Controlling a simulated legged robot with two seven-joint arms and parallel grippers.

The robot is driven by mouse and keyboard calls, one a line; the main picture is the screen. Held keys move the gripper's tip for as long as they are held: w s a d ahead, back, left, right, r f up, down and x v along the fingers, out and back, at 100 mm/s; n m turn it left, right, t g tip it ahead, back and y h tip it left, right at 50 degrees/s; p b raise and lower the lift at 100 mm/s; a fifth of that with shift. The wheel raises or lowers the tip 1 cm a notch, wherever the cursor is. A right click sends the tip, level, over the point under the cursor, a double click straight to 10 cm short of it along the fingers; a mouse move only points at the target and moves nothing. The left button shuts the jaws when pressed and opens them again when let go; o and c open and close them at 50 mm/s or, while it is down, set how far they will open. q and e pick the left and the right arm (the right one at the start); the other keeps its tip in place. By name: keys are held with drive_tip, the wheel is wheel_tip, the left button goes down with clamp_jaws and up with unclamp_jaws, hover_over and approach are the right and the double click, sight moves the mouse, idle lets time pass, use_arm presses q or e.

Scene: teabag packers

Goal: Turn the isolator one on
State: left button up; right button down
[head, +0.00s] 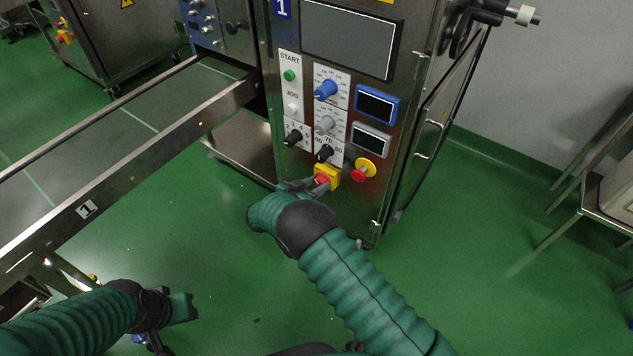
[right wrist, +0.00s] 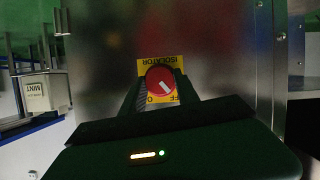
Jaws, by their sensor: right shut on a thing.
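The isolator, a red knob (head: 321,180) on a yellow plate (head: 333,171), is low on the front of the steel machine marked 1. My right gripper (head: 313,184) is at it, shut on the knob. In the right wrist view the two fingers (right wrist: 161,91) lie on either side of the red knob (right wrist: 158,76). The knob's white mark slants toward the lower right of that picture. The yellow plate (right wrist: 180,66) reads ISOLATOR upside down, with part of OFF and an O visible. My left gripper (head: 180,308) hangs low at the left, away from the machine; its jaws are unclear.
A red and yellow emergency button (head: 359,174) sits just right of the isolator. A conveyor (head: 130,130) runs at left. Green floor at right is clear.

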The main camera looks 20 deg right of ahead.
drive_tip(key=m+t+y+p, duration=0.1)
drive_tip(key=m+p, duration=0.1)
drive_tip(key=shift+s+r+p, duration=0.1)
drive_tip(key=shift+r+p, duration=0.05)
drive_tip(key=shift+p, duration=0.25)
drive_tip(key=shift+m+t+y+p, duration=0.3)
drive_tip(key=shift+m+t+p, duration=0.1)
drive_tip(key=shift+m+t, duration=0.25)
drive_tip(key=m+t, duration=0.1)
drive_tip(key=m, duration=0.1)
drive_tip(key=f+m+t, duration=0.1)
drive_tip(key=m+t, duration=0.1)
drive_tip(key=m, duration=0.1)
drive_tip(key=m+t+y+b, duration=0.1)
drive_tip(key=m, duration=0.2)
drive_tip(key=shift+s+d+f+t, duration=0.15)
drive_tip(key=shift+s+d+t, duration=0.05)
drive_tip(key=shift+s+t, duration=0.1)
drive_tip(key=shift+m, duration=0.35)
drive_tip(key=c, duration=1.1)
unclamp_jaws()
drive_tip(key=shift+o, duration=1)
